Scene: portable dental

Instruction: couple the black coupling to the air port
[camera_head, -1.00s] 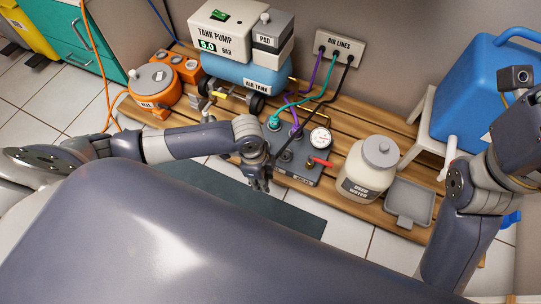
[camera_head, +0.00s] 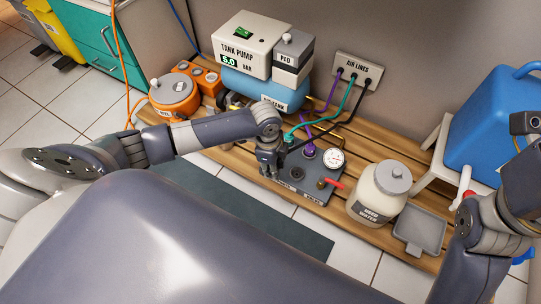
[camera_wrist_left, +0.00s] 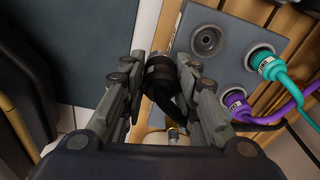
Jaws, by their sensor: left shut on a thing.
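My left gripper (camera_wrist_left: 160,88) is shut on the black coupling (camera_wrist_left: 158,70); its hose bends away between the fingers. In the head view the left gripper (camera_head: 268,167) is at the left edge of the grey port box (camera_head: 313,190). In the left wrist view the coupling is just left of an empty round port (camera_wrist_left: 208,40) on the box (camera_wrist_left: 228,74), apart from it. A teal coupling (camera_wrist_left: 270,64) and a purple coupling (camera_wrist_left: 237,102) sit on other ports. The port lettering is too small to read. My right arm shows at the right, but its gripper does not.
The box carries a gauge (camera_head: 334,159) and a red lever (camera_head: 333,183). The tank pump (camera_head: 245,45) stands behind, a white jar (camera_head: 377,193) and grey tray (camera_head: 420,229) to the right. Teal, purple and black hoses run to the wall plate (camera_head: 358,69).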

